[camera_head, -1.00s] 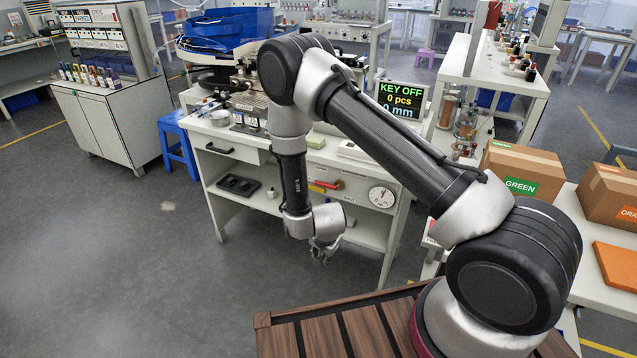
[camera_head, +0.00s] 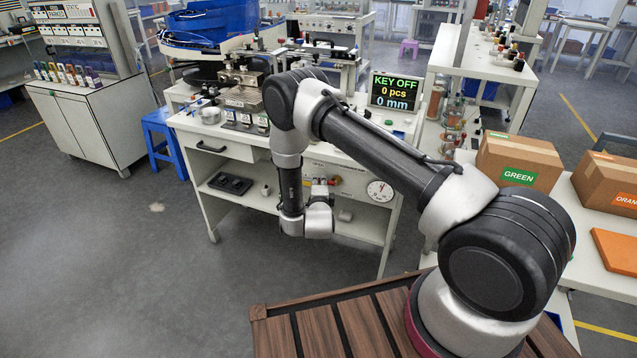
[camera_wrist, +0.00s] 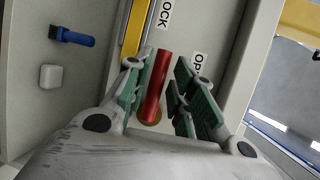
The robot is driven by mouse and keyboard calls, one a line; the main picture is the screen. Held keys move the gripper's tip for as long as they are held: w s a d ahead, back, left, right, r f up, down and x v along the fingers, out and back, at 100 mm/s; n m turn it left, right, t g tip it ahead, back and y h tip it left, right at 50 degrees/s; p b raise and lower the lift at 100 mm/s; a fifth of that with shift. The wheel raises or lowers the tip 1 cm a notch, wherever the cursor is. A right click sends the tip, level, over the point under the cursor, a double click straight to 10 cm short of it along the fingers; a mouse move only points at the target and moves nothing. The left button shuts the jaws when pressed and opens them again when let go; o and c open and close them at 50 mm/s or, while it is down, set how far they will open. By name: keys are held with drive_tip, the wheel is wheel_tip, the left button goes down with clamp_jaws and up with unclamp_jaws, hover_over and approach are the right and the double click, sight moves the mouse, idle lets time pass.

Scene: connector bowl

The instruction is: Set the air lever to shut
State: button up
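The red lever (camera_wrist: 157,85) is in the wrist view, running up from a brass-coloured pivot (camera_wrist: 150,114) on a pale panel. Its free end points toward a label (camera_wrist: 165,14) of which "OCK" shows. A second label (camera_wrist: 197,64), reading "OP" with the rest hidden, is right of the lever. My gripper (camera_wrist: 160,82) is open, with one green-padded finger on each side of the lever. I cannot tell whether either pad touches it. In the head view my gripper (camera_head: 319,190) is at the workbench front, and the lever is mostly hidden there.
A yellow bar (camera_wrist: 133,30) runs beside the lever on its left. A blue-handled item (camera_wrist: 72,37) and a small white block (camera_wrist: 51,76) are farther left. In the head view, a round gauge (camera_head: 380,191) is right of my gripper, and a display (camera_head: 395,91) reads "KEY OFF".

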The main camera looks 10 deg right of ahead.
drive_tip(key=shift+x, duration=0.95)
clamp_jaws()
drive_tip(key=shift+f, duration=0.15)
wheel_tip(320, 180, down, 5)
drive_tip(key=s+d+n+g+h, duration=0.2)
drive_tip(key=n+g+h, duration=0.2)
drive_tip(key=n, duration=0.5)
drive_tip(key=shift+d+g, duration=0.3)
drive_tip(key=shift+g, duration=0.3)
drive_tip(key=shift+s+f, duration=0.1)
drive_tip(key=shift+f, duration=0.05)
